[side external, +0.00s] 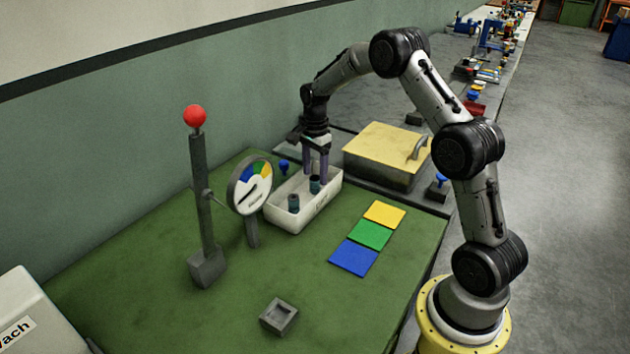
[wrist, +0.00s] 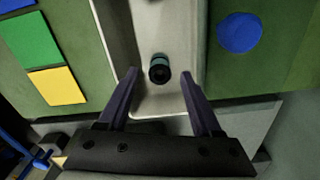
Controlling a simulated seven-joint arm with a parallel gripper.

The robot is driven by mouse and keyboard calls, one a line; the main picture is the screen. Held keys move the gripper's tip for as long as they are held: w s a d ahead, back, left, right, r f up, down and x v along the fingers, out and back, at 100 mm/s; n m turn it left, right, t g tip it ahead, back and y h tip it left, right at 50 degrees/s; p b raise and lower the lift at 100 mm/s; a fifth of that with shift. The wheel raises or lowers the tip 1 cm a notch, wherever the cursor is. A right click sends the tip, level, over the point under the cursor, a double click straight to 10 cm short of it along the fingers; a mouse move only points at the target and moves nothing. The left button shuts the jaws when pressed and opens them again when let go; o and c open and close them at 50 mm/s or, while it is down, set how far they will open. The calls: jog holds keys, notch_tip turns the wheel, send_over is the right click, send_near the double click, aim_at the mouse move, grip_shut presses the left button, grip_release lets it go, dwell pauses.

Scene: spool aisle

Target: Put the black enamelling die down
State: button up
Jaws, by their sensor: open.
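A white tray (side external: 311,207) stands on the green mat, and its inside fills the middle of the wrist view (wrist: 150,28). Two small dark dies with teal on them are in it: a nearer one (side external: 293,204) and a farther one (side external: 314,185). My gripper (side external: 316,178) points down into the tray at the farther die, jaws apart. In the wrist view, a black-topped die with a teal band (wrist: 160,70) shows between my open fingertips (wrist: 159,78), with space on both sides. I cannot tell whether the other die is also black.
Yellow (side external: 384,215), green (side external: 370,234) and blue (side external: 354,258) squares lie right of the tray. A dial (side external: 250,186) and red-topped post (side external: 203,210) stand left. A yellow-lidded box (side external: 385,150) is behind. A grey square holder (side external: 279,316) sits in front, with clear mat around.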

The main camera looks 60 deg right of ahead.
aim_at(315, 178)
jog(key=s+a+r+n+t, duration=0.1)
jog(key=s+a+r+n, duration=0.15)
jog(key=r, duration=0.55)
jog(key=s+a+r+n, duration=0.2)
jog(key=a+r, duration=0.2)
jog(key=r, duration=0.4)
jog(key=s+a+r+n+t, duration=0.2)
jog(key=s+a+r+n, duration=0.4)
jog(key=s, duration=0.3)
jog(key=s+a+f+n+t, duration=0.1)
jog(key=s+a+n, duration=0.2)
jog(key=s+n, duration=0.2)
jog(key=s+a+f+n+t, duration=0.1)
jog(key=s+a+n, duration=0.3)
jog(key=s, duration=0.7)
jog(key=shift+a+f+n+t, duration=0.25)
jog(key=shift+f+n+t, duration=0.05)
jog(key=shift+f+n, duration=0.25)
jog(key=shift+c, duration=0.2)
